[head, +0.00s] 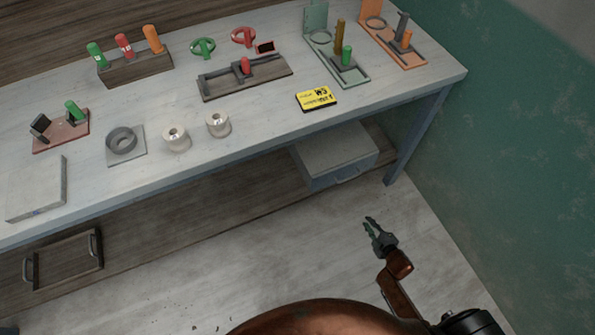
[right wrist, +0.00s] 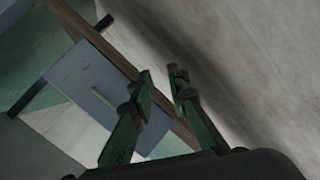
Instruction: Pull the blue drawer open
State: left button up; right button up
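The blue drawer (head: 338,178) is the grey-blue front of a box under the right end of the table. A small handle shows on its front, and I see no gap around it. In the right wrist view the blue drawer front (right wrist: 88,72) is left of the fingers, tilted, with a thin handle near its middle. My right gripper (head: 371,223) is in front of and below the drawer, apart from it. Its green fingers (right wrist: 161,72) are spread with nothing between them. My left gripper is not in view.
A table leg (head: 419,138) stands right of the drawer, near the green wall (head: 520,150). A wooden tray (head: 64,262) lies lower left. Floor before the drawer is clear.

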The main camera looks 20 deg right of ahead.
jog(key=w+r+n+t+b, duration=0.2)
jog(key=w+n+b, duration=0.15)
jog(key=w, duration=0.45)
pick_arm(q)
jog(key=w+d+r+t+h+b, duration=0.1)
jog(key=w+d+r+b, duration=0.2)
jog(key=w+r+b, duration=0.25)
pick_arm(e)
jog(key=n+t+y, duration=0.2)
jog(key=n, duration=0.1)
send_near(349, 178)
jog(key=w+f, duration=0.2)
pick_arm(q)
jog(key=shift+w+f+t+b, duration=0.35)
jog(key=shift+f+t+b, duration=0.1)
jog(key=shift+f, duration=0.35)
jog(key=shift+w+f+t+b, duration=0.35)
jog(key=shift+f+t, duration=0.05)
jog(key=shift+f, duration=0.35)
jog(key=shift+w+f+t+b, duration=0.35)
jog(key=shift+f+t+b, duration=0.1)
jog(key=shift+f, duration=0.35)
pick_arm(e)
jog(key=shift+r+x, duration=0.2)
jog(key=shift+x, duration=1.8)
jog(key=shift+r+x, duration=0.2)
jog(key=shift+x, duration=1.75)
jog(key=shift+w, duration=0.1)
grip_shut()
